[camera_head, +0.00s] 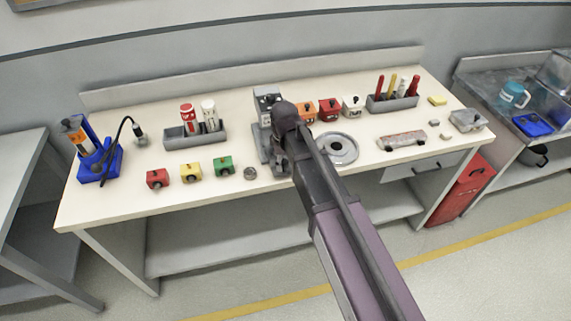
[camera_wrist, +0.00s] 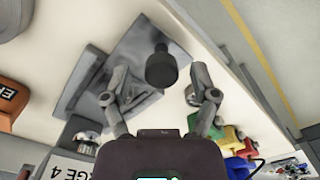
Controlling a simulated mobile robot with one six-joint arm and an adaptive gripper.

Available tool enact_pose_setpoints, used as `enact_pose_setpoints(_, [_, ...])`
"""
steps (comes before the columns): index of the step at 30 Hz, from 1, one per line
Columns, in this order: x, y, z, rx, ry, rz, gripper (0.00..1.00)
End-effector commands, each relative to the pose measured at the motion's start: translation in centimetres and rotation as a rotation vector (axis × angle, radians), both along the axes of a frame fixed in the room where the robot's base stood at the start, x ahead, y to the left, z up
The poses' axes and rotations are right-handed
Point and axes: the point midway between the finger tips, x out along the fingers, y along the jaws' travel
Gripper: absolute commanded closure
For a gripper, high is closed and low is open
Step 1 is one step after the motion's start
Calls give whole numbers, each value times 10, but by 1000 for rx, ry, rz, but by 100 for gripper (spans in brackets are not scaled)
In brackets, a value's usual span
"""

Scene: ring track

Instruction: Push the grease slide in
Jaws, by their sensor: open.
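A grey fixture (camera_head: 267,101) stands at the middle of the bench, partly hidden by my arm. In the wrist view its grey base plate (camera_wrist: 110,72) carries a dark upright knob (camera_wrist: 160,68). No part is clearly marked as the grease slide. A blue stand (camera_head: 98,163) with an orange and black tube and a black hose is at the bench's left end. My gripper (camera_wrist: 162,95) is open and empty. Its fingers are spread over the fixture, with the knob showing between them; I cannot tell if they touch anything. My arm hides the fingers in the head view.
Red, yellow and green blocks (camera_head: 191,171) lie along the bench's front left. A grey rack (camera_head: 181,141) holds red and white bottles. A round metal plate (camera_head: 337,149) and a grey tool holder (camera_head: 392,103) are right of my arm. The bench's front edge is close below.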

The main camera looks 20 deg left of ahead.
Motion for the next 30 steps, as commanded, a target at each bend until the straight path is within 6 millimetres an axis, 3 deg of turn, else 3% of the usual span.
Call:
enact_pose_setpoints(11, [0,0,-2,0,0,0,24])
enact_pose_setpoints(14, [0,0,-2,0,0,0,47])
enact_pose_setpoints(19, [0,0,-2,0,0,0,98])
enact_pose_setpoints(25, [2,1,-2,-1,-1,0,100])
enact_pose_setpoints(30, [20,12,-2,-1,-1,-1,100])
